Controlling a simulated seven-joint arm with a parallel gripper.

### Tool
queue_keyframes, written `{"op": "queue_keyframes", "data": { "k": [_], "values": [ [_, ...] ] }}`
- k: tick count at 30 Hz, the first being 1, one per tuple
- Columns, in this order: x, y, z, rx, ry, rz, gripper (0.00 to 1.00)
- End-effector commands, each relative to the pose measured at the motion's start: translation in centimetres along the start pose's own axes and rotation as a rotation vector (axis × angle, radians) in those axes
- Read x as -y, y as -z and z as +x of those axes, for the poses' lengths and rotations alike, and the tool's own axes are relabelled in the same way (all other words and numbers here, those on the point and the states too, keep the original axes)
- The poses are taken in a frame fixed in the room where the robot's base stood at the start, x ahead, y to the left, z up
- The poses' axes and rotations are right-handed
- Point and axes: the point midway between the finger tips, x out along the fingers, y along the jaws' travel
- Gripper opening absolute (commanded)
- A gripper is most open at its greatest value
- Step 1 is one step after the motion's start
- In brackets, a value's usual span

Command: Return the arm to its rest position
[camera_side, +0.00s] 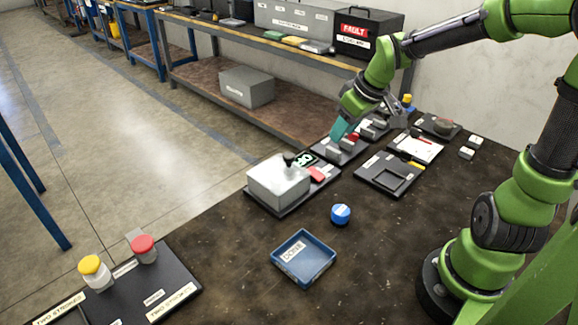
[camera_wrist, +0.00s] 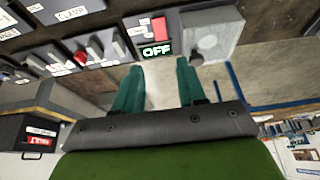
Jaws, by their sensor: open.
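My gripper (camera_side: 340,130) is over the far side of the dark table in the side view, above the row of dark panels. In the wrist view my gripper (camera_wrist: 160,72) shows two teal fingers spread apart with nothing between them. The grey box (camera_wrist: 212,38) sits beside that display. My arm is bent and reaches out from its base at the right of the side view.
On the table are a grey box on a dark base (camera_side: 278,182), a blue tray (camera_side: 303,258), a blue-capped jar (camera_side: 340,214), a dark recessed tray (camera_side: 388,176) and a board with yellow-capped (camera_side: 95,271) and red-capped (camera_side: 143,247) jars. A shelf bench (camera_side: 230,90) stands behind. The table's front middle is clear.

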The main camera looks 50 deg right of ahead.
Motion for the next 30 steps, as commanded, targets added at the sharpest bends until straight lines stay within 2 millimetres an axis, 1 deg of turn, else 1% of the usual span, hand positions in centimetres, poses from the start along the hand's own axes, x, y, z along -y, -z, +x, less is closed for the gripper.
{"op": "queue_keyframes", "data": {
  "k": [9, 11, 14, 17, 22, 26, 30],
  "values": [
    [0.0, 0.0, 0.0, 0.0, 0.0, 0.016, 0.4],
    [0.0, -0.1, 0.0, 0.005, 0.002, 0.048, 0.4],
    [-0.9, -1.5, -0.1, 0.03, -0.016, 0.176, 0.4],
    [-0.7, -3.0, -1.2, 0.028, -0.052, 0.29, 0.4],
    [0.8, -4.7, -3.7, -0.016, -0.071, 0.411, 0.4],
    [2.6, -5.8, -5.9, -0.074, -0.038, 0.474, 0.4],
    [4.8, -7.1, -8.1, -0.134, 0.049, 0.501, 0.4]
  ]
}}
